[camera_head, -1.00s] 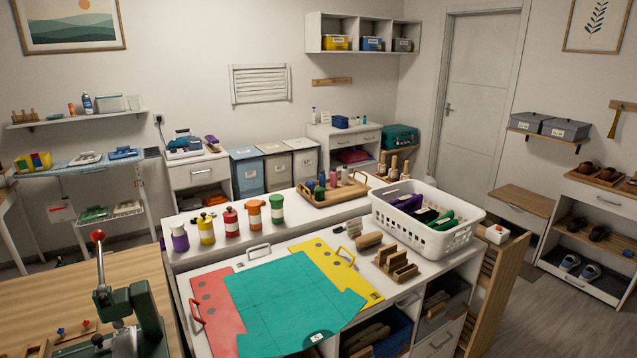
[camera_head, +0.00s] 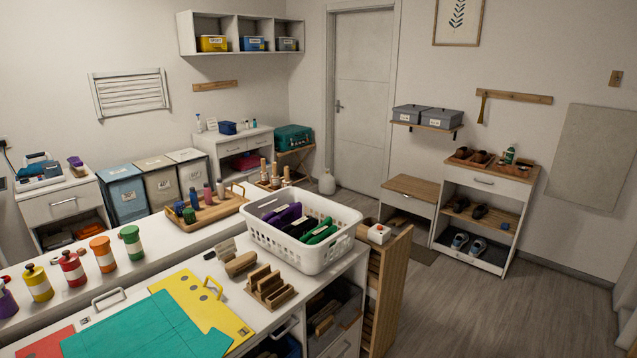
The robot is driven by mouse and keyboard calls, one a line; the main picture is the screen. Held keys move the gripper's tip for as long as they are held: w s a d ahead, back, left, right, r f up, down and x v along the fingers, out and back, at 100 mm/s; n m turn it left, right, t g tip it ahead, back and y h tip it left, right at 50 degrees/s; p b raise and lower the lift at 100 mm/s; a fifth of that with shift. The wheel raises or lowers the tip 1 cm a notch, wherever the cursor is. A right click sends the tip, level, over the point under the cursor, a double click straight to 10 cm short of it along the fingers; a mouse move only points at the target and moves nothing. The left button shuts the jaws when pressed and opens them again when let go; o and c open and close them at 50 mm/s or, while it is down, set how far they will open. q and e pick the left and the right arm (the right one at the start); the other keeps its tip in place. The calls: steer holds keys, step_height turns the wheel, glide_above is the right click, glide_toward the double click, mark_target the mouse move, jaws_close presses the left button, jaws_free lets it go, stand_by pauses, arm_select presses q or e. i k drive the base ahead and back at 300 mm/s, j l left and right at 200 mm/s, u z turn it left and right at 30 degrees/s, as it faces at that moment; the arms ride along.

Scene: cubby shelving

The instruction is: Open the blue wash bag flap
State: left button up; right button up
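A small dark blue bag-like item (camera_head: 227,128) stands on top of the white drawer cabinet (camera_head: 247,144) at the back, left of the door. It looks like the blue wash bag, but it is too small to tell how its flap lies. Small bottles (camera_head: 205,124) stand just left of it. Neither of my grippers is in view.
A white counter with a white basket (camera_head: 318,262) of purple, black and green items, a wooden tray (camera_head: 205,210) and coloured bottles fills the front left. A wooden slatted side panel (camera_head: 385,285) stands at its right end. Open wooden floor (camera_head: 470,310) lies to the right.

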mark_target(229, 130)
steer(key=i+l+z, duration=0.55)
steer(key=z, duration=0.2)
steer(key=i+l+z, duration=0.1)
steer(key=i+z, duration=0.5)
steer(key=i, duration=2.25)
steer(key=i+l+u, duration=0.1)
steer(key=i, duration=0.7)
steer(key=i+u, duration=0.85)
steer(key=i+l+u, duration=0.15)
steer(key=u, duration=0.3)
steer(key=i+j+u, duration=0.2)
steer(key=i+u, duration=0.5)
steer(key=u, duration=0.2)
steer(key=i+u, duration=0.45)
steer(key=i, duration=1.6)
steer(key=i+u, duration=0.1)
steer(key=i, duration=0.4)
steer(key=i+l, duration=0.2)
steer(key=i, duration=0.3)
steer(key=i+l+u, duration=0.15)
steer(key=i, duration=0.4)
